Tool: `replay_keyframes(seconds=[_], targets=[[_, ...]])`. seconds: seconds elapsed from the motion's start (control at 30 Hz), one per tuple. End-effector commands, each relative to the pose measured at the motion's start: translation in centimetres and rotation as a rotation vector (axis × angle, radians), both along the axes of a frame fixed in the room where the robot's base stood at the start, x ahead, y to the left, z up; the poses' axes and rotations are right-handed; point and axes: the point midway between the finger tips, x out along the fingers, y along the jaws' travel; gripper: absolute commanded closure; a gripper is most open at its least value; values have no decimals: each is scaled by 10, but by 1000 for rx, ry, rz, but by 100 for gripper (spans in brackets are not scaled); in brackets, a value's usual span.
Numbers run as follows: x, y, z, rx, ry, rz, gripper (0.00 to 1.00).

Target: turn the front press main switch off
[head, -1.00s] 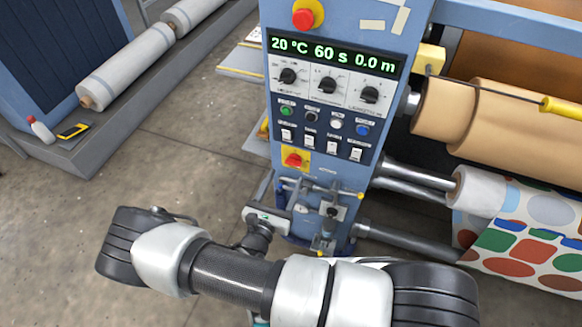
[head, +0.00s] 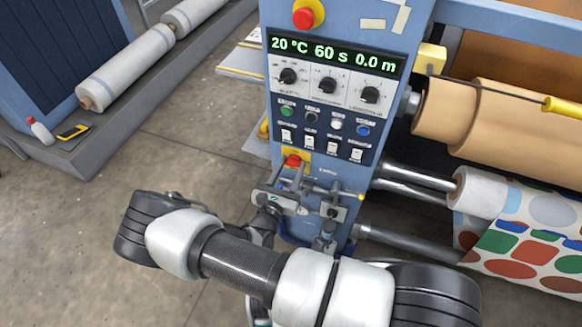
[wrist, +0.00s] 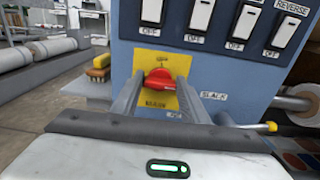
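The main switch is a red rotary knob (head: 293,160) on a yellow plate, low on the blue press panel, below the rocker switches. In the wrist view the red knob (wrist: 160,78) sits in front of the yellow plate (wrist: 146,57); its handle looks roughly horizontal. My gripper (head: 296,176) is at the plate, just below the knob in the head view. In the wrist view the two fingers of my gripper (wrist: 160,84) are apart, one to each side of the knob. I cannot tell whether they touch it. The lower plate is partly hidden.
White rocker switches (wrist: 200,14) sit just above the yellow plate. A lever with a yellow tip (head: 361,197) sticks out to the right below it. A red emergency button (head: 304,18) is at the panel's top. Open floor (head: 180,150) lies to the left.

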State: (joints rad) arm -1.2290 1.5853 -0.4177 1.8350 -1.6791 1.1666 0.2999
Motion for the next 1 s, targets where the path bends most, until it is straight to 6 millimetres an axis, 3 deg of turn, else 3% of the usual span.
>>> replay_keyframes(seconds=[0.47,1.0], targets=[[0,1,0,-118,43,1,82],[0,3,-2,-576,210,2,82]])
